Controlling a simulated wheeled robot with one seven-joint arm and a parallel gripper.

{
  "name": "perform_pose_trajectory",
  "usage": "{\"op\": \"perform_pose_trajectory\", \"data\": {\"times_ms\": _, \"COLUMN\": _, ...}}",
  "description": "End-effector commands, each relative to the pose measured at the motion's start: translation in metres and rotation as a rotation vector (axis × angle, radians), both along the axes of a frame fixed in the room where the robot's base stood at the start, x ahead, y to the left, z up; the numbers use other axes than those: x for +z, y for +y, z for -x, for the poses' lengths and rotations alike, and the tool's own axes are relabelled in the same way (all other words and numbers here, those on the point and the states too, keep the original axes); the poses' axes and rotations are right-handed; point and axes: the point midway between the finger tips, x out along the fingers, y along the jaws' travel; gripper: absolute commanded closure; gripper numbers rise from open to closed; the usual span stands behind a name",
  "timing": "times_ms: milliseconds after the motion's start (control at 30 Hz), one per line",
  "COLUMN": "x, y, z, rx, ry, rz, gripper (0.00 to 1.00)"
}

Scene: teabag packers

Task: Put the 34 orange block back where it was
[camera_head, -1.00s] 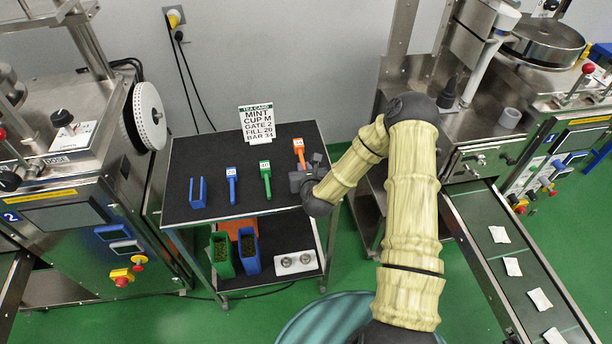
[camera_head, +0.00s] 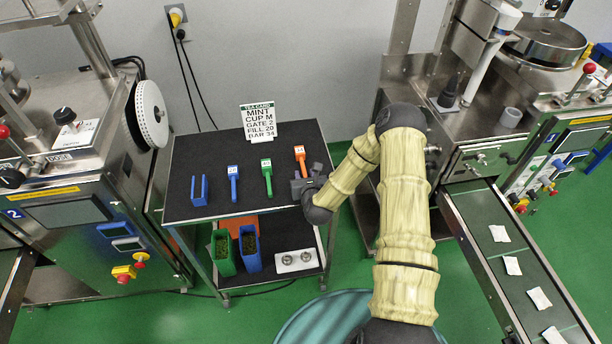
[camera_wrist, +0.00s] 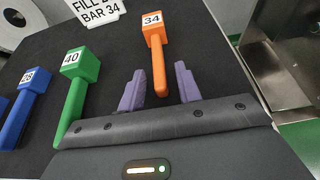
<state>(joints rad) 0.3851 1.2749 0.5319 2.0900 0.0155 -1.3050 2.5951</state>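The orange block (camera_head: 301,156), marked 34 on its white top label, lies on the black top of the cart (camera_head: 180,168). Its thin handle points toward the front edge. In the wrist view the orange block (camera_wrist: 156,52) has its head beyond my fingertips, and its handle end reaches between the two purple fingers. My gripper (camera_wrist: 158,88) is open, with a gap on both sides of the handle. In the head view my gripper (camera_head: 301,183) is at the cart's right front, close to the handle.
To the left are a green block (camera_head: 267,178) marked 40, a blue block (camera_head: 233,182) marked 28 and a blue open holder (camera_head: 199,190). A tea card (camera_head: 257,122) stands behind. Machines flank the cart on both sides.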

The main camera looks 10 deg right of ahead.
Motion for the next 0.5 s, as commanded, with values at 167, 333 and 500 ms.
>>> {"op": "perform_pose_trajectory", "data": {"times_ms": 167, "x": 0.001, "y": 0.001, "z": 0.000, "rx": 0.001, "ry": 0.000, "rz": 0.001, "gripper": 0.66}}
{"op": "perform_pose_trajectory", "data": {"times_ms": 333, "x": 0.003, "y": 0.001, "z": 0.004, "rx": 0.001, "ry": 0.001, "rz": 0.000, "gripper": 0.66}}
{"op": "perform_pose_trajectory", "data": {"times_ms": 500, "x": 0.010, "y": 0.001, "z": 0.022, "rx": 0.001, "ry": 0.001, "rz": -0.002, "gripper": 0.66}}
